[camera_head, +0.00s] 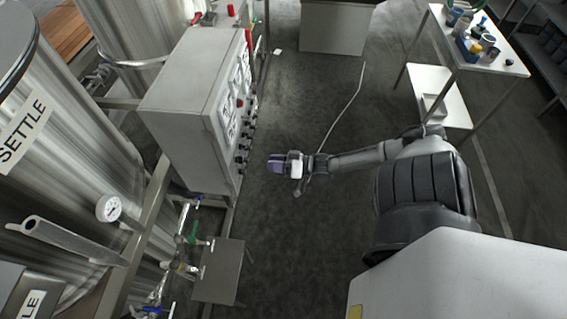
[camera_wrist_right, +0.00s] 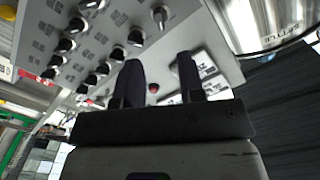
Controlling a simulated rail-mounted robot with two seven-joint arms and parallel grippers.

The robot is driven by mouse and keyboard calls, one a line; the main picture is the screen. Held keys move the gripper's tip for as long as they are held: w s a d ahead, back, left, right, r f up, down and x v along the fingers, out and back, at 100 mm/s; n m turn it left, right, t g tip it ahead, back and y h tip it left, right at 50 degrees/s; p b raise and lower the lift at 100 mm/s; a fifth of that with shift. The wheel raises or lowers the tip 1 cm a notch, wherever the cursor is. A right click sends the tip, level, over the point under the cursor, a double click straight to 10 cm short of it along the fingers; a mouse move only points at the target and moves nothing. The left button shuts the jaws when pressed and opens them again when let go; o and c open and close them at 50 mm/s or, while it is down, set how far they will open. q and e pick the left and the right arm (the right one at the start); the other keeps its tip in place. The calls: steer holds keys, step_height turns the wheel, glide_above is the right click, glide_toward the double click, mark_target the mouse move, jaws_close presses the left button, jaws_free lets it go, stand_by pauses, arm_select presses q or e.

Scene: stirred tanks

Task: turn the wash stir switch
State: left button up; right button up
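The grey control cabinet (camera_head: 185,90) stands left of centre in the head view. Its panel face carries a column of several dark switches (camera_head: 246,134), seen edge-on. In the right wrist view, rows of black knobs (camera_wrist_right: 117,54) show on the grey panel (camera_wrist_right: 150,58), with a red button (camera_wrist_right: 153,87). The labels are too small to read, so I cannot tell which is the wash stir switch. My right gripper (camera_head: 275,163) is in front of the panel, apart from the switches. In the wrist view my right gripper (camera_wrist_right: 158,76) has its two dark fingers apart with nothing between them. My left gripper is out of view.
Steel tanks, one labelled SETTLE (camera_head: 24,128), stand at the left with a gauge (camera_head: 109,208). Valves and pipes (camera_head: 188,238) and a small grey platform (camera_head: 218,272) are below the cabinet. A white table (camera_head: 484,62) with containers stands at upper right. The floor (camera_head: 310,90) between is mostly clear.

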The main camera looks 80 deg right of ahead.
steer(key=shift+s+d, duration=0.15)
steer(key=shift+s, duration=0.65)
steer(key=shift+s+d, duration=0.1)
steer(key=shift+s, duration=0.65)
